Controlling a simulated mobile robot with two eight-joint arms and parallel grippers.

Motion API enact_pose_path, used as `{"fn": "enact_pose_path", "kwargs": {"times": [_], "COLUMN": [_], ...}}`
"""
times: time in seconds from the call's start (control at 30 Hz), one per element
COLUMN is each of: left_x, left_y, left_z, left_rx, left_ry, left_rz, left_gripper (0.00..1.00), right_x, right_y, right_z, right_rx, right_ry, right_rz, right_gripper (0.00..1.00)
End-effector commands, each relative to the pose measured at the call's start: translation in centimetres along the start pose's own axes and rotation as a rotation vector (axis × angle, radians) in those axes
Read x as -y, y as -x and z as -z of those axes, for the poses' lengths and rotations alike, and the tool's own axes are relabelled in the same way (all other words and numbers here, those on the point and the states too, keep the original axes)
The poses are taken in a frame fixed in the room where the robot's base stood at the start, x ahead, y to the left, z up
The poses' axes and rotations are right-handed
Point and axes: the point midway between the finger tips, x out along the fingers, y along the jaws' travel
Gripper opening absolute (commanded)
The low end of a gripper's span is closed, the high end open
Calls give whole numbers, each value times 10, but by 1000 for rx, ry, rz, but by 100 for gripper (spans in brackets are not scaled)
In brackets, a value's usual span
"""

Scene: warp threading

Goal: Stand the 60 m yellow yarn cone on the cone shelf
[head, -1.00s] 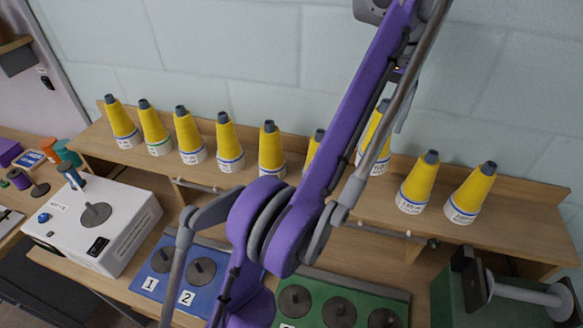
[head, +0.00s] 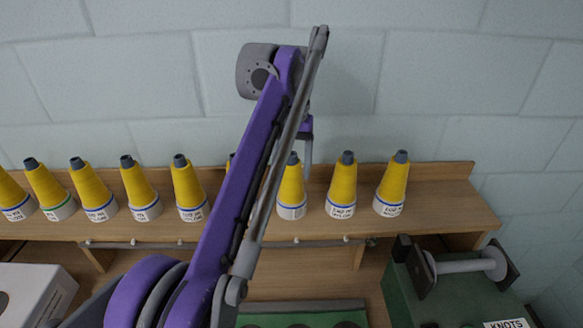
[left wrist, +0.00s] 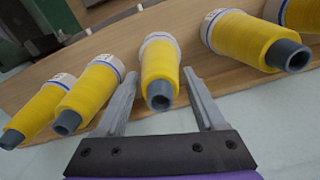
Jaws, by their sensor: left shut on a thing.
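Yellow yarn cones with grey tips and white labelled bases stand in a row on the wooden cone shelf (head: 440,215). My left gripper (head: 306,150) comes down behind one yellow cone (head: 292,188), right of my purple arm. My right gripper is not in view.
Close neighbours are a cone to the right (head: 341,186) and one partly hidden behind my arm. A pale block wall (head: 430,100) stands behind the shelf. Below are a rail (head: 150,244), a green board (head: 310,307) and a green machine with a spool (head: 465,265).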

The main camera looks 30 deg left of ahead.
Motion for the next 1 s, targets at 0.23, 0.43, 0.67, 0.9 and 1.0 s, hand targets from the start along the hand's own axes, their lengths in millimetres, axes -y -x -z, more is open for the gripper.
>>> {"fn": "enact_pose_path", "kwargs": {"times": [0.23,0.43,0.67,0.9,1.0], "left_x": [0,0,0,0,0], "left_y": [-1,-2,-1,26,49], "left_z": [0,0,0,1,1], "left_rx": [0,0,0,-1,-2], "left_ry": [0,0,0,0,0], "left_rz": [0,0,0,0,0], "left_gripper": [31,100,100,100,100], "right_x": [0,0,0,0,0], "right_y": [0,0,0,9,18], "right_z": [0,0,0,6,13], "right_rx": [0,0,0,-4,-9], "right_ry": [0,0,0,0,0], "right_rz": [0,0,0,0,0], "right_gripper": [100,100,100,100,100]}}
